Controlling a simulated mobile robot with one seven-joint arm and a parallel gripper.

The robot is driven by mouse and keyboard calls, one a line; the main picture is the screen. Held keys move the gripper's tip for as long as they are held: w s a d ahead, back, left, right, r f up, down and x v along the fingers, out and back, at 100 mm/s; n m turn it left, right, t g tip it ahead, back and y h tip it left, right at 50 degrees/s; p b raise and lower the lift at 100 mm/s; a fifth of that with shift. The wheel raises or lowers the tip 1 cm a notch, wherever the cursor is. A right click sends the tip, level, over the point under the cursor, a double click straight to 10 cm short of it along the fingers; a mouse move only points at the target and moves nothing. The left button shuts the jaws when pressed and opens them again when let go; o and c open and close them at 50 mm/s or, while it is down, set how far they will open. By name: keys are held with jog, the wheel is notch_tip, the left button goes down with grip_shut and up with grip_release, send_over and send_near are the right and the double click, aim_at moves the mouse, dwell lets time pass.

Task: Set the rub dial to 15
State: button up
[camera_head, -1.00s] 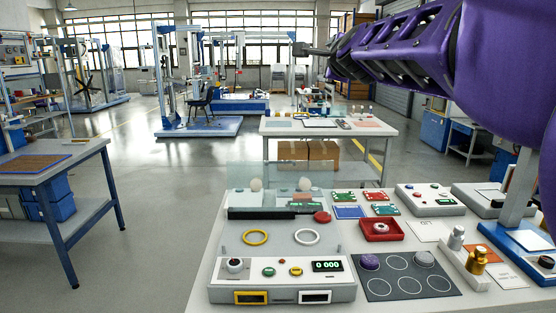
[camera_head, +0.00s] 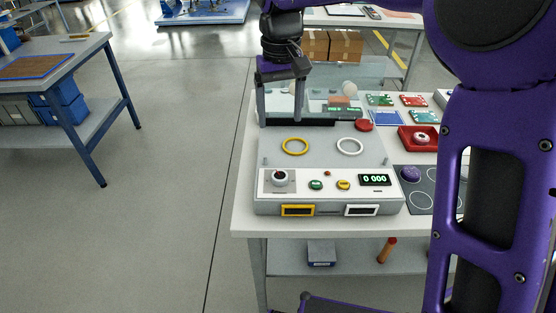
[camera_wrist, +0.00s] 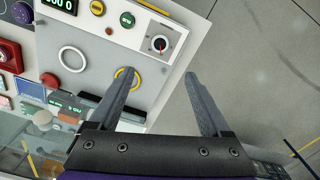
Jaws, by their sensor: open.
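The display (camera_head: 375,180) reads 0 000. My gripper (camera_head: 282,122) is open and empty, pointing down above the back left part of the machine, behind the yellow ring (camera_head: 295,146). In the wrist view its two fingers (camera_wrist: 155,92) are wide apart, with the dial beyond the tips.
A green button (camera_head: 316,185) and a yellow button (camera_head: 344,185) sit right of the dial. A white ring (camera_head: 350,147) lies on the machine top. A clear screen stands at the back. A red tray (camera_head: 418,139) is at the right. Open floor lies left.

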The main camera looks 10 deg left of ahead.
aim_at(280, 175)
notch_tip(280, 175, down, 17)
jog(key=shift+s+f, duration=0.1)
jog(key=shift+f, duration=0.1)
dwell(0.3)
jog(key=shift+b, duration=0.3)
grip_shut()
